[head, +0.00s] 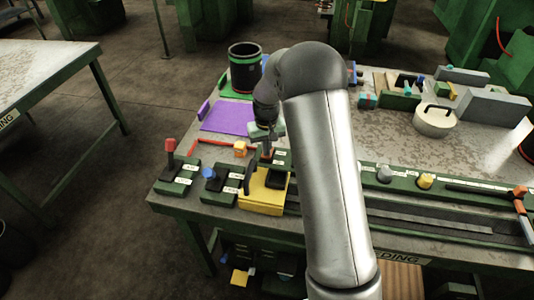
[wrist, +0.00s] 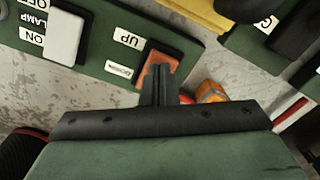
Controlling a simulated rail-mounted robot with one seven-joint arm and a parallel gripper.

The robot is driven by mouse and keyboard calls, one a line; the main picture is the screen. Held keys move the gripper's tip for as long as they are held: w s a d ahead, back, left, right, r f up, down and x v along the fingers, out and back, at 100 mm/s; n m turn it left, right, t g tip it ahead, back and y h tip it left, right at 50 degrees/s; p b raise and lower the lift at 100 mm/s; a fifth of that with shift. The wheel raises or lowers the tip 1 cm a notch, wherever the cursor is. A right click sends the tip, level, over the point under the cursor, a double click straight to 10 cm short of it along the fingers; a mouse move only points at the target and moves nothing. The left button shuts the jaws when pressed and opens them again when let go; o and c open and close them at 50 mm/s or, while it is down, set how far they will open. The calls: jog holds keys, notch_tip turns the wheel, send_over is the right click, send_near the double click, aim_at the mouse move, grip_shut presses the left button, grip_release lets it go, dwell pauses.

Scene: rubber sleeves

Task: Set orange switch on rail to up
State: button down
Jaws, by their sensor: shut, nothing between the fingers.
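The orange switch (wrist: 152,60) is a rocker in a dark frame on a green plate (wrist: 100,62) in the wrist view. A white label reading UP stands beside it, with a smaller label below. My gripper (wrist: 160,70) is shut and empty, its fingertips overlapping the orange rocker. Whether they touch it, I cannot tell. The fingers hide part of the rocker, and its exact tilt is unclear. In the head view my gripper (head: 266,140) points down over the table's left part, and my arm hides much around it.
A white lamp switch (wrist: 62,36) with ON and OFF labels is on the same plate. An orange block (wrist: 210,92) lies close by the fingers. In the head view, a red-handled lever (head: 170,147), a blue knob (head: 208,172) and a yellow box (head: 262,198) stand near the front edge.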

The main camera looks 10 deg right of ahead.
jog(key=shift+f, duration=0.15)
jog(key=shift+r+p, duration=1.85)
jog(key=shift+r, duration=1.65)
